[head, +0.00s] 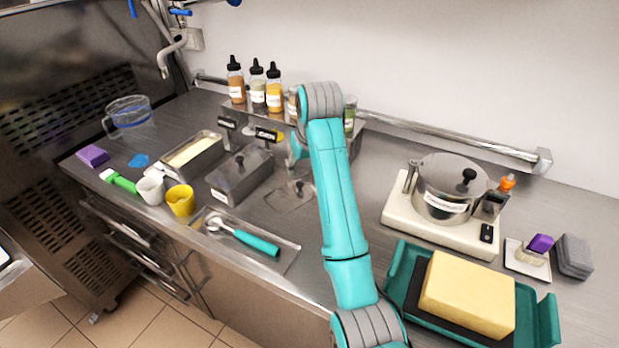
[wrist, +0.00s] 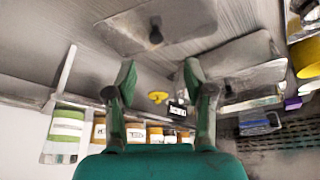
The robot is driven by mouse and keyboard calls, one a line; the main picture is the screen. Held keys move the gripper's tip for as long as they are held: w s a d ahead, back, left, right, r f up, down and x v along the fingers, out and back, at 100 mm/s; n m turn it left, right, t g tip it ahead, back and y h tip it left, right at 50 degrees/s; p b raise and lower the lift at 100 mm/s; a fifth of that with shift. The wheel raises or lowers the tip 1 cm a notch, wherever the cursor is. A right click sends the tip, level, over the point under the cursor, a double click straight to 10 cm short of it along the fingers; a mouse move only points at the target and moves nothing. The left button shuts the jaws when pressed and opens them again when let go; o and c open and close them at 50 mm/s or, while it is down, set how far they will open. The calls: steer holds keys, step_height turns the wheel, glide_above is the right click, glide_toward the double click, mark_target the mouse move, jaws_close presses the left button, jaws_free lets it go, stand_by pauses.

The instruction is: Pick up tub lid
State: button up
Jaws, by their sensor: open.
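A flat grey tub lid with a dark knob (head: 290,196) lies on the steel counter, just left of my arm. In the wrist view the lid (wrist: 180,22) is at the top, with its knob (wrist: 155,36) hanging into the picture beyond my fingertips. A lidded steel tub (head: 238,176) stands left of the loose lid, and an open tub with pale contents (head: 192,152) is further left. In the head view my arm mostly hides the gripper.
Squeeze bottles (head: 257,86) and jars stand on a raised rail at the back. A tray with a teal-handled scoop (head: 245,238) lies in front of the tubs.

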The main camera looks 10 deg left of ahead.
mark_target(300, 184)
steer(key=x, duration=1.1)
steer(key=shift+w+d+r, duration=0.1)
steer(key=shift+w+d, duration=0.1)
steer(key=shift+w, duration=0.1)
jaws_close()
